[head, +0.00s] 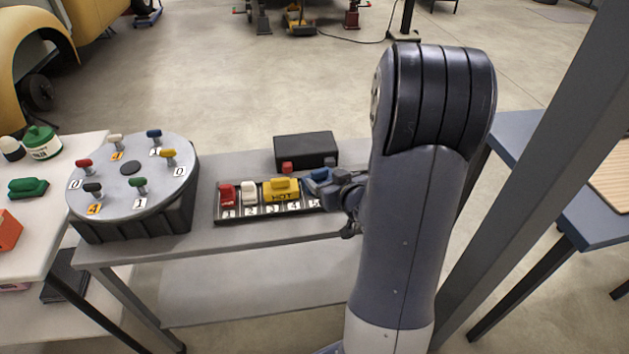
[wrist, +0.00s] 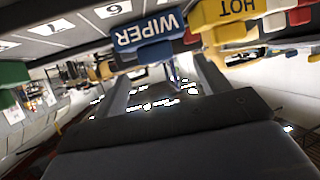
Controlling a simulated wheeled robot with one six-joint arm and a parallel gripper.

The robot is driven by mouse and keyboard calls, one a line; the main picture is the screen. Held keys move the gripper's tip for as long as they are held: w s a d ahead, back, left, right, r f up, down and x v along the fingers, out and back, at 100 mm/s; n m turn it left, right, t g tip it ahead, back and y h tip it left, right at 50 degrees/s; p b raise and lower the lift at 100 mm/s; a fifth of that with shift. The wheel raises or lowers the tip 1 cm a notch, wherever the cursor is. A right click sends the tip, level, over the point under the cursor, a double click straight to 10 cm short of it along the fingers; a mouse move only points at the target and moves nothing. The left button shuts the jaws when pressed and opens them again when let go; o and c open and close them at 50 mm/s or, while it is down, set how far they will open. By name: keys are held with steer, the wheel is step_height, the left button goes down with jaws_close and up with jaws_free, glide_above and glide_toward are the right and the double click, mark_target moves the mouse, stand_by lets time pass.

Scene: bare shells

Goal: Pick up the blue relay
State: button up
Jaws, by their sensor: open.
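The blue relay (head: 318,184) sits near the right end of the dark relay rack (head: 219,222), to the right of the yellow HOT relay (head: 281,190). In the wrist view the blue relay (wrist: 148,36) is close, at the top middle, with WIPER upside down on it; the yellow relay (wrist: 225,22) is to its right. My gripper (head: 344,192) is open, close by the blue relay on its right side in the head view. My arm hides the right end of the rack. I cannot tell whether the fingers touch the relay.
The rack also holds a red relay (head: 227,194) and a white relay (head: 249,192). A black box (head: 306,149) stands behind it. A round panel (head: 130,187) with several coloured knobs is at left. A green relay (wrist: 14,80) shows at the wrist view's left.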

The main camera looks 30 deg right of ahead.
mark_target(321, 171)
steer(key=shift+d+x, duration=0.15)
steer(key=shift+x, duration=1.45)
steer(key=shift+d+x, duration=0.15)
steer(key=shift+x, duration=1.5)
steer(key=c, duration=1.1)
steer(key=shift+r, duration=0.1)
